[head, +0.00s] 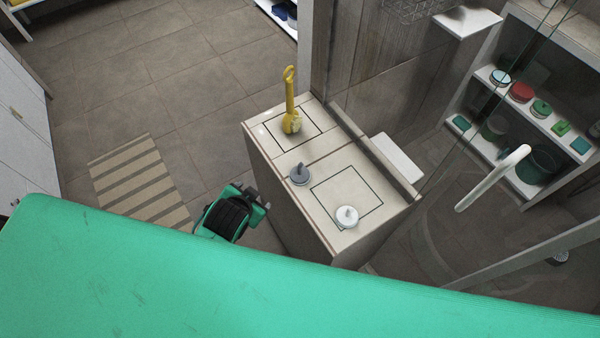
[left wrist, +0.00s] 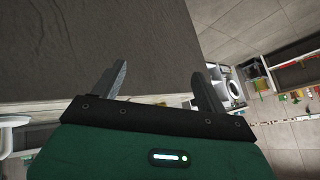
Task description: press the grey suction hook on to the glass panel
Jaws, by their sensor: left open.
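The grey suction hook (head: 299,176) stands upright on the pale cabinet top (head: 318,172), near its left edge, between two dark-outlined squares. The clear glass panel (head: 405,110) rises behind the cabinet, along its far right side. My left gripper (head: 258,199) is left of the cabinet and apart from the hook. In the left wrist view the left gripper (left wrist: 160,82) has its two fingers spread with nothing between them. The hook cannot be made out in that view. My right gripper is not in view.
A white suction hook (head: 346,217) sits in the near square, and a yellow long-handled item (head: 290,108) stands in the far one. A white bar handle (head: 493,178) and shelves with jars (head: 535,125) are at right. A striped mat (head: 140,183) lies on open floor.

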